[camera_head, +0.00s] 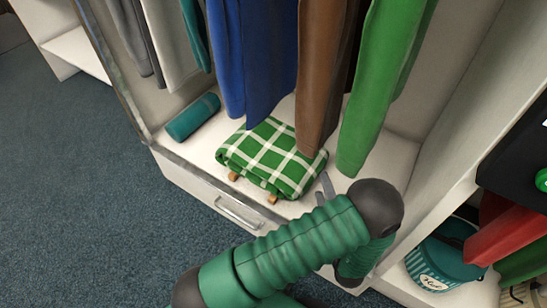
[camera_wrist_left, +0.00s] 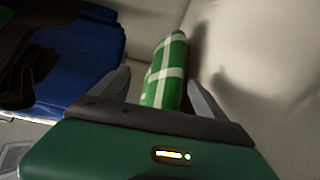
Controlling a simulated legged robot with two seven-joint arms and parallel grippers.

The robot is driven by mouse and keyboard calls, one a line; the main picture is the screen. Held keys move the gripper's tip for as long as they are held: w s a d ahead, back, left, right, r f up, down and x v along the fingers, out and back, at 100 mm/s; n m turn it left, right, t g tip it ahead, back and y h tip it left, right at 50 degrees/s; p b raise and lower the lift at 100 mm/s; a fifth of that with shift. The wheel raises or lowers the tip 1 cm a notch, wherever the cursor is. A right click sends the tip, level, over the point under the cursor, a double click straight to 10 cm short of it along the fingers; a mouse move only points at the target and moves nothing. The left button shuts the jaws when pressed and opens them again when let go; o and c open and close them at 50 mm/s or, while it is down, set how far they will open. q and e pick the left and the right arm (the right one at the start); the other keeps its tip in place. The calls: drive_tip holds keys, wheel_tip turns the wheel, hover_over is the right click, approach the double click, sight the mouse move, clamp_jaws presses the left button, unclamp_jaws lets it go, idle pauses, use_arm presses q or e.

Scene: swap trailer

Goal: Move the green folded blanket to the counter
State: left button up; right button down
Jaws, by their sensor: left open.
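The green folded blanket (camera_head: 268,155), checked with white lines, lies on the white floor of an open wardrobe, under hanging clothes. Two small brown pieces show under its front edge. My left gripper (camera_head: 326,186) is at the blanket's right end, mostly hidden behind my green arm; a grey finger shows. In the left wrist view, the left gripper (camera_wrist_left: 160,76) is open, its two fingers on either side of the blanket's end (camera_wrist_left: 164,88). Contact cannot be told. My right gripper is not in view. No counter can be made out for certain.
A teal roll (camera_head: 193,117) lies left of the blanket. Blue, brown and green garments (camera_head: 372,95) hang close above it. A drawer handle (camera_head: 238,213) is below. A teal bucket (camera_head: 444,262) stands on a low shelf at right. The blue carpet (camera_head: 80,190) is clear at left.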

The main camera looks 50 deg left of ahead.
use_arm(q)
drive_tip(key=shift+w+a+f, duration=0.35)
drive_tip(key=shift+a+f, duration=0.4)
drive_tip(key=shift+f, duration=0.1)
drive_tip(key=b+x, duration=0.3)
drive_tip(key=x, duration=0.2)
drive_tip(key=shift+w+a+b, duration=0.25)
drive_tip(key=shift+a+b, duration=0.05)
drive_tip(key=shift+b, duration=0.05)
drive_tip(key=shift+a+r, duration=0.1)
drive_tip(key=shift+r, duration=0.05)
drive_tip(key=c, duration=1.7)
drive_tip(key=shift+c, duration=0.8)
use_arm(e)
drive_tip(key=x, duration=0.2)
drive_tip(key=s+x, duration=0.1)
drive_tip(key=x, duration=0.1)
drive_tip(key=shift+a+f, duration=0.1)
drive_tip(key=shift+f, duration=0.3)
use_arm(q)
drive_tip(key=shift+r, duration=0.15)
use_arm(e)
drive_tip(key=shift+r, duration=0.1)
